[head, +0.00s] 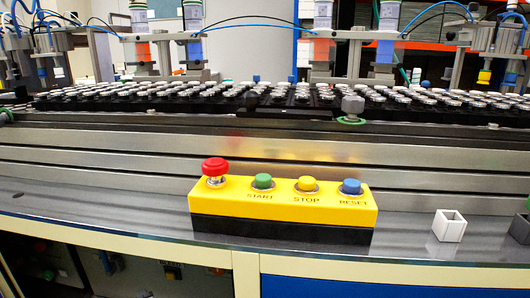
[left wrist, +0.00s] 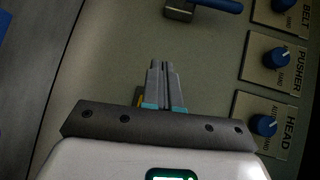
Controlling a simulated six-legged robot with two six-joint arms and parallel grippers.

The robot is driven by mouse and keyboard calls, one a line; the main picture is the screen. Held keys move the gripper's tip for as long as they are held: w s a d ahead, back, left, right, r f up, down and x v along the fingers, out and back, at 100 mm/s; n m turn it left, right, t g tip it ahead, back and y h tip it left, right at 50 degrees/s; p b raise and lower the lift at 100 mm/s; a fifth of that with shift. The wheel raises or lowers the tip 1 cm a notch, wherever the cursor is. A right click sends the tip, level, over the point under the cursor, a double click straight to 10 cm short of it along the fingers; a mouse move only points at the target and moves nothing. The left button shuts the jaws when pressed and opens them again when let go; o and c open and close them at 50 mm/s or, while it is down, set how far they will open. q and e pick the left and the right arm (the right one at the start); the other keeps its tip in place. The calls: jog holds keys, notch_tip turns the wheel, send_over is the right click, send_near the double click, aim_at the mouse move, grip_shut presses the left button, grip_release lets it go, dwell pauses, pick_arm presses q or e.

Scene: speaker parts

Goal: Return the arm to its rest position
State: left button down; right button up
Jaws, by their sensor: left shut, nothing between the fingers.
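My left gripper (left wrist: 162,66) shows in the left wrist view, with its two grey fingers closed together and nothing between them. It is in front of a grey-green panel (left wrist: 110,60) with blue knobs. The knob plates at the right read BELT, PUSHER and HEAD; the PUSHER knob (left wrist: 275,57) and HEAD knob (left wrist: 264,125) are to the right of the fingers. I cannot tell how far the fingertips are from the panel. Neither gripper can be made out in the head view.
In the head view, a yellow button box (head: 285,203) stands at the bench's front edge, with red, green, yellow and blue buttons. A white square holder (head: 448,226) is to its right. Behind are metal rails (head: 100,150) and black trays of round parts. A blue-handled fitting (left wrist: 215,5) tops the wrist view.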

pick_arm(q)
jog(key=s+d+f+g+h, duration=0.2)
jog(key=s+d+f+h, duration=0.45)
jog(key=d+f, duration=0.3)
jog(key=s+d+f+n+g+h, duration=0.25)
jog(key=s+d+n, duration=0.2)
jog(key=s, duration=0.45)
jog(key=s+d+f+n+g+h, duration=0.25)
jog(key=s+d+g, duration=0.2)
jog(key=s, duration=0.35)
jog(key=s+d+f+n+g+h, duration=0.1)
jog(key=s+d+n+g+h, duration=0.1)
jog(key=s+d+n, duration=0.55)
notch_tip(320, 180, up, 32)
jog(key=s+m+p, duration=0.2)
jog(key=p, duration=3.1)
jog(key=shift+s+a+r+g, duration=0.2)
jog(key=shift+s+r+g, duration=0.05)
jog(key=shift+s+g, duration=0.15)
pick_arm(e)
notch_tip(320, 180, up, 33)
jog(key=s+a, duration=0.1)
jog(key=shift+a+n+g, duration=0.2)
jog(key=shift+n+g, duration=0.1)
jog(key=shift+s+f, duration=0.1)
jog(key=shift+f, duration=0.05)
pick_arm(q)
jog(key=shift+d, duration=0.15)
pick_arm(e)
jog(key=shift+d, duration=0.15)
